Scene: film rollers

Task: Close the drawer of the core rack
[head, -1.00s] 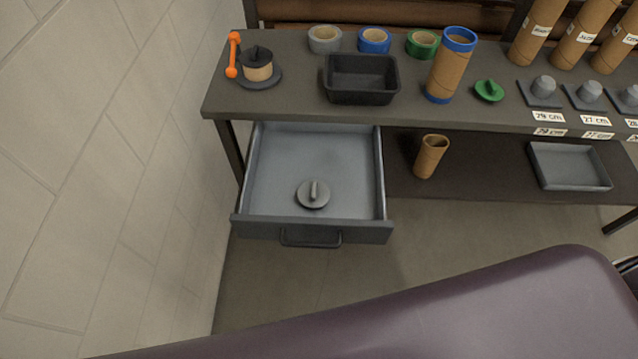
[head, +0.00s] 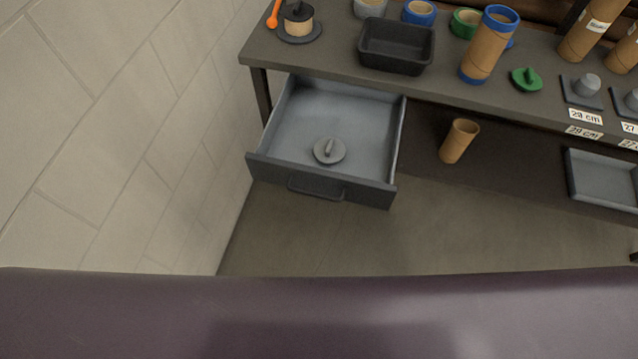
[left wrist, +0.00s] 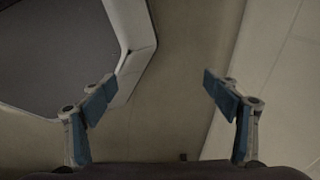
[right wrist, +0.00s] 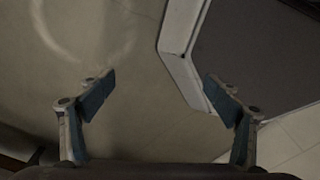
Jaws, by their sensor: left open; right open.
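The grey drawer (head: 293,124) under the bench top stands pulled open in the head view. Its dark front panel (head: 365,191) carries a bar handle (head: 316,191). A grey round disc with a raised grip (head: 329,150) lies inside the drawer. My left gripper (left wrist: 155,90) is open and empty above bare floor in the left wrist view. My right gripper (right wrist: 160,87) is open and empty above bare floor in the right wrist view. Neither gripper shows in the head view, and neither wrist view shows the drawer.
The bench top (head: 330,55) holds a black tray (head: 395,64), tape rolls, a cardboard tube (head: 484,52) and a green cap (head: 526,79). A small tube (head: 459,141) and a grey tray (head: 600,178) sit below. A tiled wall (head: 120,130) closes the left; floor before the drawer is clear.

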